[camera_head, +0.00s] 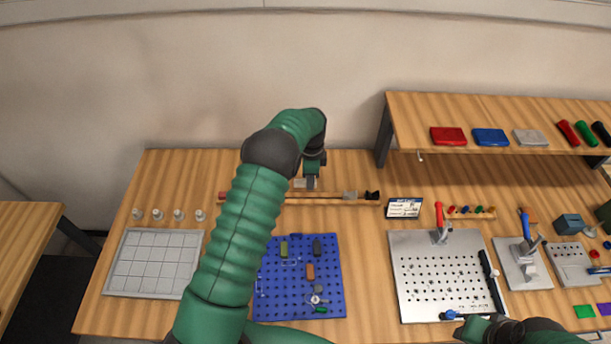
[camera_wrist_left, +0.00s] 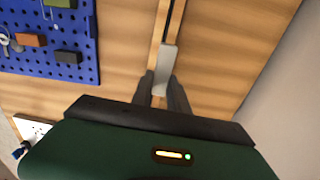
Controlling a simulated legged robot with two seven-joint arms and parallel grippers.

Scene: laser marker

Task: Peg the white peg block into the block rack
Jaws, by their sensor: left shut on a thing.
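A white block (camera_wrist_left: 165,66) sits between the fingers of my left gripper (camera_wrist_left: 160,92) in the left wrist view. That gripper is shut on it. In the head view the left gripper (camera_head: 311,184) is at the long wooden rail (camera_head: 260,196) behind the blue board, with the white block (camera_head: 299,183) partly hidden beside it. I cannot tell whether the block touches the rail. The blue perforated board (camera_head: 330,270), apparently the block rack, bears olive, black and orange blocks; my left arm covers its left part. My right gripper (camera_head: 478,327) is low at the right, its fingers unclear.
A grey gridded tray (camera_head: 112,280) and several small white cylinders (camera_head: 158,214) are at the left. A perforated metal plate (camera_head: 420,300) with a red-handled clamp (camera_head: 440,220) is at the right. A raised shelf (camera_head: 400,110) stands at back right.

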